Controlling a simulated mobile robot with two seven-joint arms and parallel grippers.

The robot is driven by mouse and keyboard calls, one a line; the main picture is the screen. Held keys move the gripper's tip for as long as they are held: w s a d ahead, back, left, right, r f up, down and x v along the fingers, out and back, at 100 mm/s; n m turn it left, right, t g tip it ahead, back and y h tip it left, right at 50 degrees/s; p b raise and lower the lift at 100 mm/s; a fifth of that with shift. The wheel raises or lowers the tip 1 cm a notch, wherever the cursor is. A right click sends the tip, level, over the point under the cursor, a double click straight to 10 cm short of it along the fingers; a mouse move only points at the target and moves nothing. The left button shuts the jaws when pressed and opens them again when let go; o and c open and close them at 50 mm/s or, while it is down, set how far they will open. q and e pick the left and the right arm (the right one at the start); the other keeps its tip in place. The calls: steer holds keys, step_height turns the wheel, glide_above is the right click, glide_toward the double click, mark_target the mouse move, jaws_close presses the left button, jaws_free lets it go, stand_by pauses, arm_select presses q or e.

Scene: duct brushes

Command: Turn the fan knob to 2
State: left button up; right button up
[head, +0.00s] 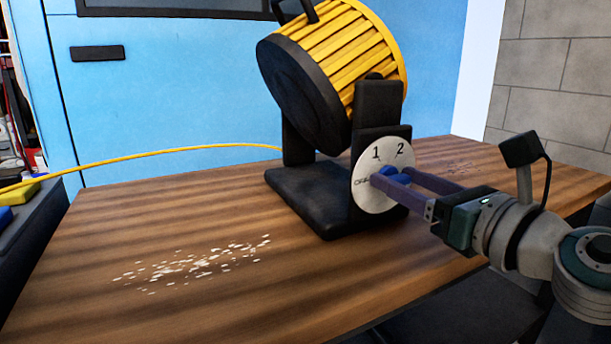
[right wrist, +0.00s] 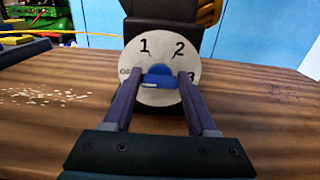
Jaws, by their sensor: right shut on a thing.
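The yellow and black drum fan (head: 352,52) stands on a black base on the wooden table, tilted back. A white round dial (head: 369,199) on its support carries the marks OFF, 1 and 2; the right wrist view also shows a 3 at the right of the dial (right wrist: 158,99). The blue fan knob (head: 391,171) is at the dial's centre. My right gripper (head: 394,176) is shut on the knob, with one purple finger on each side of it in the right wrist view (right wrist: 158,78). The knob looks about level there; its pointer direction is unclear. My left gripper is out of view.
White flakes (head: 195,263) lie scattered on the wooden table (head: 130,215) left of the fan. A yellow cable (head: 180,150) runs left behind it. A dark tray (head: 38,225) with coloured things stands at the left edge. The table's front left is otherwise clear.

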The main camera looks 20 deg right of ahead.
steer(key=c, duration=0.7)
